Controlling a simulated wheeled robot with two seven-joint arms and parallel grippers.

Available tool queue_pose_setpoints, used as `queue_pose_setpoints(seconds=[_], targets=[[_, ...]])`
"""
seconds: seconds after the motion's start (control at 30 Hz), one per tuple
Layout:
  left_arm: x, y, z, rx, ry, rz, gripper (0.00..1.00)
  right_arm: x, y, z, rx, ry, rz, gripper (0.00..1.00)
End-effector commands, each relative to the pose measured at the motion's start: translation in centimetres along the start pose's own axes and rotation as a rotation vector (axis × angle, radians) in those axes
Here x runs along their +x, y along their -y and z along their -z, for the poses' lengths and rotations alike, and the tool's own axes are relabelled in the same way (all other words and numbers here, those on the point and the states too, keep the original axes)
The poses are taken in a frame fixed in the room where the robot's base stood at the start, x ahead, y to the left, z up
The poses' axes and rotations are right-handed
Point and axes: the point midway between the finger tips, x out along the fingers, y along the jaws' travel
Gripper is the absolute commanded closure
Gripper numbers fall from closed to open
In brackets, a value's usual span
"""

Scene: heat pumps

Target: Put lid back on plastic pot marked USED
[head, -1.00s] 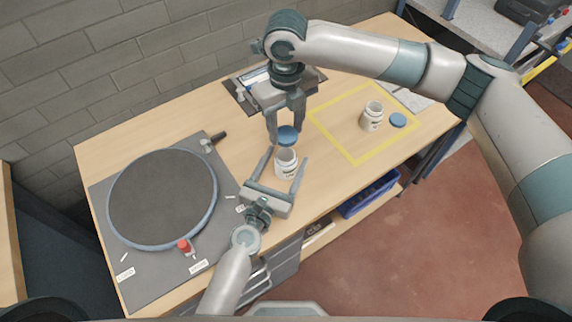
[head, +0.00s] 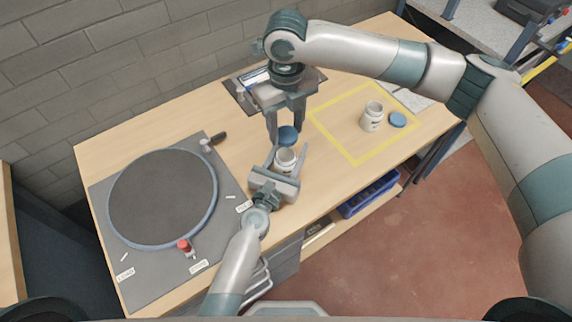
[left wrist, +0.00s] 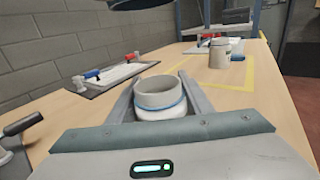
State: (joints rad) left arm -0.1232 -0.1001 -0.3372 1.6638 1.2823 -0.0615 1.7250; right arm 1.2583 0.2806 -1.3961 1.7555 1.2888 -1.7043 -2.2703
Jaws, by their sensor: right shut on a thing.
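A white pot without a lid (head: 284,160) stands upright on the table. My left gripper (head: 291,150) is open with its fingers on either side of this pot. In the left wrist view the pot (left wrist: 160,98) shows an open rim and a blue ring round its neck. My right gripper (head: 286,138) points down and is shut on a blue lid (head: 288,136), just beyond and above the pot, apart from it. A second open white pot (head: 372,117) stands in the yellow square with another blue lid (head: 397,120) beside it. I cannot read either pot's label.
A grey mat (head: 130,275) with a large round dark plate (head: 162,197) lies at the left. A red-capped item (head: 184,246) stands on the mat. The yellow outline (head: 340,144) marks the table's right part. A brick wall runs behind.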

Motion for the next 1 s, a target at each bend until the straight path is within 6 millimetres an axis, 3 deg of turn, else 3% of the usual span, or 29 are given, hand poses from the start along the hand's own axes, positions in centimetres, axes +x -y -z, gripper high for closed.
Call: queue_pose_setpoints(seconds=[0.17, 0.6, 1.0], targets=[[0.0, 0.0, 0.0, 0.000, 0.000, 0.000, 0.94, 0.3, 0.0, 0.0, 0.000, -0.001, 0.000, 0.78], [0.0, 0.0, 0.0, 0.001, 0.000, -0.001, 0.94, 4.8, 0.0, 0.0, 0.000, 0.000, 0.000, 0.78], [0.0, 0.0, 0.0, 0.001, -0.001, -0.001, 0.94, 5.0, 0.0, 0.0, 0.000, 0.001, 0.000, 0.78]])
